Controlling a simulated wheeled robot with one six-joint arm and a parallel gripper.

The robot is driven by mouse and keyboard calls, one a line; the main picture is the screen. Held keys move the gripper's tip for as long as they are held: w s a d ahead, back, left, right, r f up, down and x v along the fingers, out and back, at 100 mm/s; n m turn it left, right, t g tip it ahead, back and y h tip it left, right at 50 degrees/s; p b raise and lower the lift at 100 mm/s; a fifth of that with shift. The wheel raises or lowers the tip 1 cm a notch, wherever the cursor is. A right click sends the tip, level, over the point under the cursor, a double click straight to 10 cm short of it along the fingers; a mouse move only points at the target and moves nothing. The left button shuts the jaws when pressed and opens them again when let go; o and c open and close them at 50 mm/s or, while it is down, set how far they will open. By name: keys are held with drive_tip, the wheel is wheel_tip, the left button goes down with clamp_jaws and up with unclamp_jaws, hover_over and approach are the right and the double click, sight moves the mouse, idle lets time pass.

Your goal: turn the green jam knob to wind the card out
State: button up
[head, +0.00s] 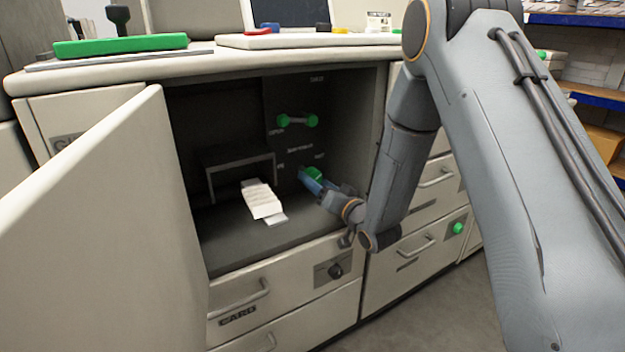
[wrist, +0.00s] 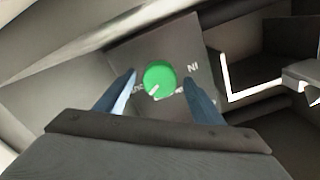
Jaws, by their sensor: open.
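The green jam knob (wrist: 159,78) is round with a pale mark on its face. It sits on a dark panel inside the open compartment, and in the head view the knob (head: 314,173) shows just beyond my fingers. My gripper (wrist: 160,85) is open, with one blue finger on each side of the knob. I cannot tell whether either finger touches it. White cards (head: 262,200) lie in the compartment, sticking out from under a grey bracket (head: 240,160) to the left of my gripper.
A green-ended handle (head: 297,121) is on the panel above the knob. The open door (head: 110,220) stands at left. My arm enters from the right past the cabinet's frame.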

drive_tip(key=v, duration=0.5)
drive_tip(key=shift+w+r+g+h, duration=0.1)
drive_tip(key=shift+r+g+h, duration=0.2)
drive_tip(key=shift+h, duration=0.2)
drive_tip(key=shift+d+r+n+g+h, duration=0.3)
drive_tip(key=shift+g+h, duration=0.1)
drive_tip(key=shift+h, duration=0.2)
drive_tip(key=s+d+r+n+g+h, duration=0.1)
drive_tip(key=s+d+r+g+h, duration=0.3)
drive_tip(key=s, duration=0.9)
drive_tip(key=s+d+g+h+p, duration=0.15)
drive_tip(key=s+g, duration=0.35)
drive_tip(key=s, duration=0.8)
drive_tip(key=s+d+r+n+g+h, duration=0.1)
drive_tip(key=s+d+r+g+h, duration=0.25)
drive_tip(key=s, duration=0.95)
drive_tip(key=d+r+m+g+y+p, duration=0.1)
drive_tip(key=d+r+m+p, duration=0.2)
drive_tip(key=d+r+p, duration=0.6)
drive_tip(key=p, duration=0.9)
drive_tip(key=shift+d+r+p, duration=0.25)
drive_tip(key=shift+r+p, duration=0.05)
